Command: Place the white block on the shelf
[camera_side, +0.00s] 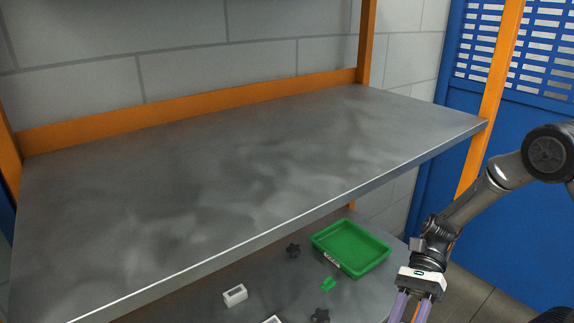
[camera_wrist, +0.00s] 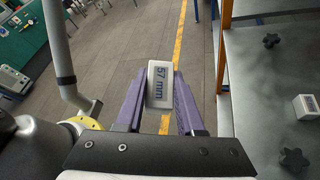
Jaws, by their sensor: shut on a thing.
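A white block (camera_wrist: 159,82) marked "57 mm" is held between the purple fingers of my gripper (camera_wrist: 160,98) in the wrist view, tilted slightly. In the side view my gripper (camera_side: 411,308) is at the lower right, fingers pointing down. Its fingertips are cut off by the frame's bottom edge, so the held block does not show there. The shelf (camera_side: 250,175) is a wide, empty grey board with orange posts. My gripper is lower than the shelf's top in the picture and to the right of its front edge.
A lower grey surface (camera_side: 370,289) bears a green tray (camera_side: 350,248), a small green piece (camera_side: 328,284), black star-shaped knobs (camera_side: 293,250) and other white blocks (camera_side: 235,295). One white block also shows in the wrist view (camera_wrist: 305,107). An orange post (camera_side: 489,95) stands at the shelf's right.

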